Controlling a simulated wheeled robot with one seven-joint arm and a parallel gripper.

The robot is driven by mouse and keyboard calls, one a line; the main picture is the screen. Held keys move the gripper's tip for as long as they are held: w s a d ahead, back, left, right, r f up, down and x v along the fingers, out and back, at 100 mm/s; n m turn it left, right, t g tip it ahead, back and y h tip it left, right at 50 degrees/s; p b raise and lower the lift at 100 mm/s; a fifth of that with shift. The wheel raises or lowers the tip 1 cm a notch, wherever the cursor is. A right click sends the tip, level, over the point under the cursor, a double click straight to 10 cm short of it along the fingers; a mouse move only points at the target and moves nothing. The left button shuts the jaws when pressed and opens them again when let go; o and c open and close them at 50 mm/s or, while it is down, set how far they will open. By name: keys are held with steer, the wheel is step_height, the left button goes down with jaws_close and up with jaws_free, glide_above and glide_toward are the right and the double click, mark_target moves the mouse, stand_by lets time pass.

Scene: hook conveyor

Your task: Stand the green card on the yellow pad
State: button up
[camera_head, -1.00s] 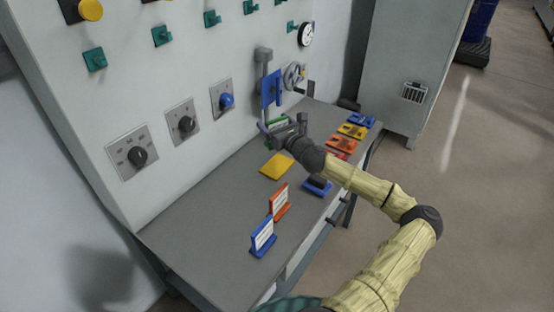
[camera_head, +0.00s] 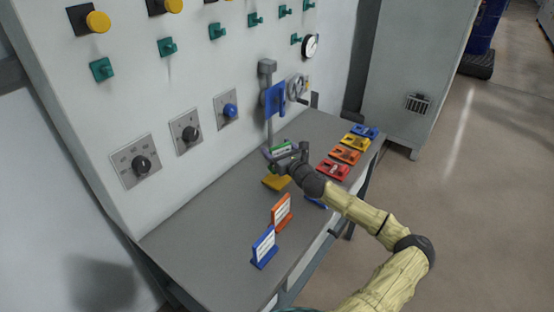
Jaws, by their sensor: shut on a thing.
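The green card (camera_head: 281,149) is a small card with a pale face and a green edge. My gripper (camera_head: 284,157) is shut on it and holds it roughly upright, at or a little above the far part of the yellow pad. The yellow pad (camera_head: 273,184) lies flat on the grey bench; its far part is hidden by my gripper. I cannot tell whether the card's foot touches the pad.
A blue card (camera_head: 263,246) and an orange card (camera_head: 281,211) stand on the near bench (camera_head: 207,232). Red (camera_head: 332,170), orange (camera_head: 345,155), yellow (camera_head: 355,142) and blue (camera_head: 365,131) pieces line the right edge. The panel (camera_head: 160,85) with knobs rises behind. A blue plate (camera_head: 275,99) hangs on a post.

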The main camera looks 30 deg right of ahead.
steer(key=shift+a, duration=0.1)
steer(key=shift+f, duration=0.35)
steer(key=shift+w+f, duration=0.1)
steer(key=shift+f, duration=1.35)
steer(key=shift+f, duration=0.15)
steer(key=o, duration=1)
steer(key=shift+o, duration=0.2)
